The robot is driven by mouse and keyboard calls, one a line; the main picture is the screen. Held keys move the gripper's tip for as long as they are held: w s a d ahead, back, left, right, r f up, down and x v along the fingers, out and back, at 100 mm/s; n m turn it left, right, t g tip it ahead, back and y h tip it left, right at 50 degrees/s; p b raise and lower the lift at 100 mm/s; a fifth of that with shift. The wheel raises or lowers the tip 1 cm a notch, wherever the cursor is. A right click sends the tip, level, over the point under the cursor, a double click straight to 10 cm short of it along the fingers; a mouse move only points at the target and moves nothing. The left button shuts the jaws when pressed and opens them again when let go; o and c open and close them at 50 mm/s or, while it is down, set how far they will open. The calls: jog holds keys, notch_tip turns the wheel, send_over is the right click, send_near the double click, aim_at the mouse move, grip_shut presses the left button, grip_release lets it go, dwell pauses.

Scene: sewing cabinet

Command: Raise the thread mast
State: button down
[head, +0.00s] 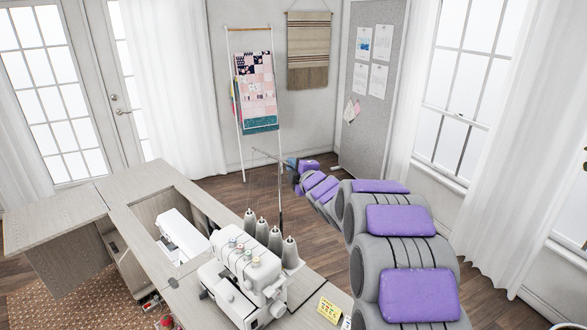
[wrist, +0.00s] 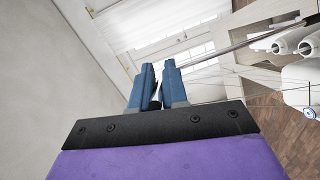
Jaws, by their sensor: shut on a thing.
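The thread mast (head: 281,200) is a thin upright rod with a crossbar at its top, standing behind the white serger (head: 238,275) in the head view. Its crossbar slants from upper left toward my gripper (head: 291,163). A dark rod of the mast (wrist: 235,46) runs from near the fingertips toward the upper right. My gripper is shut on the mast near its top. The exact contact is partly hidden by the fingers.
Several grey thread cones (head: 262,229) stand behind the serger, with thin threads rising from them. A white sewing machine (head: 182,236) sits in the cabinet opening (head: 150,205). Open floor lies behind the cabinet.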

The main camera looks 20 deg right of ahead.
jog(key=c, duration=1.2)
grip_release()
jog(key=shift+r, duration=0.15)
jog(key=s, duration=0.5)
jog(key=s+d, duration=0.1)
jog(key=s, duration=0.5)
jog(key=s+d+r+p, duration=0.1)
jog(key=s, duration=0.5)
jog(key=shift+d+r, duration=0.1)
jog(key=shift+d, duration=0.1)
